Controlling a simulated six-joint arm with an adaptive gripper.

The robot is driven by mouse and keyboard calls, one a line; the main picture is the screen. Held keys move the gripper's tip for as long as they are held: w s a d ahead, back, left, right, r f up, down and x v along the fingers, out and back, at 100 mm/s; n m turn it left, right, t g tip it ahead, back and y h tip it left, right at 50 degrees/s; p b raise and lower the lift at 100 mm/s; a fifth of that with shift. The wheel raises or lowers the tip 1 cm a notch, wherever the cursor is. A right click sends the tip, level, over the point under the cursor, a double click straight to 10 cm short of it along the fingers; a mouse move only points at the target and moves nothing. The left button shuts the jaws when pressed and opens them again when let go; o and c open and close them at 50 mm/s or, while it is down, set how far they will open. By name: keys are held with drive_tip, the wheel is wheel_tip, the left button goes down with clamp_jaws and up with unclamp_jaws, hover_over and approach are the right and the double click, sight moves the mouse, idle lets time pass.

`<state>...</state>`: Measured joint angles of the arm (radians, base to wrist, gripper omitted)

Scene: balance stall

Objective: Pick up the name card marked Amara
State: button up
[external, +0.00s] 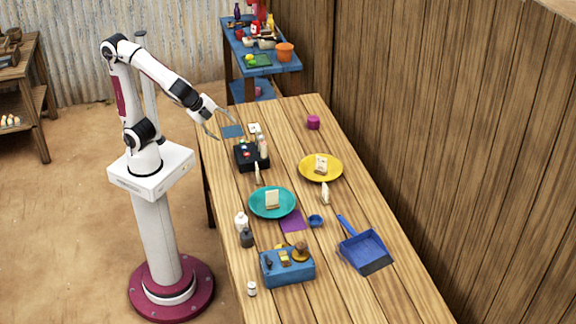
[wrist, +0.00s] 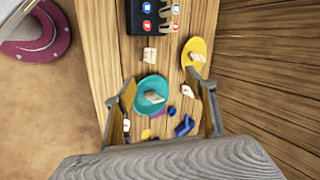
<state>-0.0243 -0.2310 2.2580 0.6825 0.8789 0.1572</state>
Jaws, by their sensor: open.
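Several small pale cards stand about, and their writing is too small to read, so I cannot tell which is marked Amara. One card (external: 272,199) is on the teal plate (external: 254,209), and one (external: 321,164) is on the yellow plate (external: 306,175). Another card (external: 325,193) stands on bare wood between the plates, and one (external: 257,174) stands behind the teal plate. My gripper (external: 223,124) is open and empty, above the table's far left edge. In the wrist view its fingers (wrist: 160,77) frame the teal plate from above.
A black box (external: 246,158) with small coloured items and pale bottles is near my gripper. A blue box (external: 287,267), a blue dustpan (external: 363,250) and small bottles (external: 247,238) stand nearer the front. A wooden wall runs along the right.

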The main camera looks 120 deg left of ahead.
drive_tip(key=w+a+f+m+t+y, duration=0.1)
drive_tip(key=w+a+f+m+y, duration=0.15)
drive_tip(key=w, duration=0.45)
drive_tip(key=w+a+f+m+y, duration=0.1)
drive_tip(key=w+a+m, duration=0.3)
drive_tip(key=w, duration=0.2)
drive_tip(key=w+a+f+m+t+y, duration=0.1)
drive_tip(key=w+a+f+m, duration=0.2)
drive_tip(key=w, duration=0.4)
drive_tip(key=m+t, duration=0.3)
drive_tip(key=m, duration=0.8)
approach(324, 185)
drive_tip(key=w+a, duration=0.2)
drive_tip(key=shift+s+a+f+t, duration=0.1)
drive_tip(key=shift+s+f+t, duration=0.15)
drive_tip(key=shift+f, duration=0.25)
drive_tip(key=shift+w+a, duration=0.1)
drive_tip(key=shift+h+x, duration=0.25)
drive_tip(key=shift+x, duration=0.9)
drive_tip(key=shift+f, duration=0.1)
drive_tip(key=shift+w, duration=0.1)
